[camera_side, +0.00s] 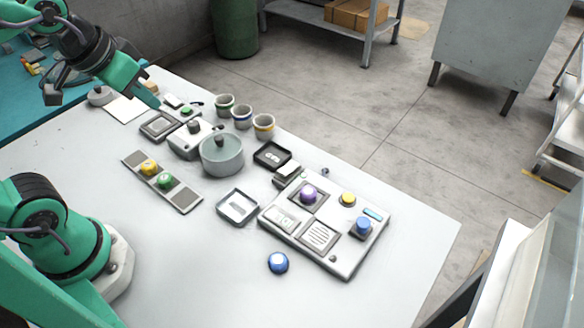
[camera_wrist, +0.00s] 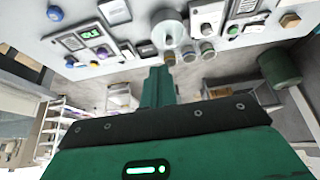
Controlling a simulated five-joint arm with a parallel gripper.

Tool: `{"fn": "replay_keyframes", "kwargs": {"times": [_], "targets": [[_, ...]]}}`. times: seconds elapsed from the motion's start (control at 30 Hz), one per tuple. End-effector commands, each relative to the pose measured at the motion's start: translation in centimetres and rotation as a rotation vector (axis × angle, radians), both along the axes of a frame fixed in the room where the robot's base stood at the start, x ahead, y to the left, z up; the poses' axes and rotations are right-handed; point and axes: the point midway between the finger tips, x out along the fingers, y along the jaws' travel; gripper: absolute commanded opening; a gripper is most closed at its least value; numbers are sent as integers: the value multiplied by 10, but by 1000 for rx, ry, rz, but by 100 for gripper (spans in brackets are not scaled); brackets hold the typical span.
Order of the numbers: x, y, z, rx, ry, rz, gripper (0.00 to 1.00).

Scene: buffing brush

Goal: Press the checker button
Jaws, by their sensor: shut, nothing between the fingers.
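No label that names the checker is readable, so I cannot tell which button belongs to it. A small unit with a green button (camera_side: 187,111) stands near the far edge of the table. Close in front of it is a pale box with a dark knob (camera_side: 194,127). A large panel at the right carries a purple button (camera_side: 308,195), a blue button (camera_side: 363,224) and a yellow button (camera_side: 348,198). My gripper (camera_side: 153,101) is shut and empty, above the far left part of the table, left of the green button. Its fingers also show in the wrist view (camera_wrist: 158,77).
A loose blue button (camera_side: 277,263) sits near the front. The table (camera_side: 390,270) is bare at the front right.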

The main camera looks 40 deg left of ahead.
Motion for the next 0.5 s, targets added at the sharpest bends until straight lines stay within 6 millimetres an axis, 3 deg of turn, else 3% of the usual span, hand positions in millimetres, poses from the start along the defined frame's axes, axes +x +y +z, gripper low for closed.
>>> {"fn": "replay_keyframes", "kwargs": {"times": [0.5], "targets": [[65, -42, 23, -40, 112, -14, 0]]}}
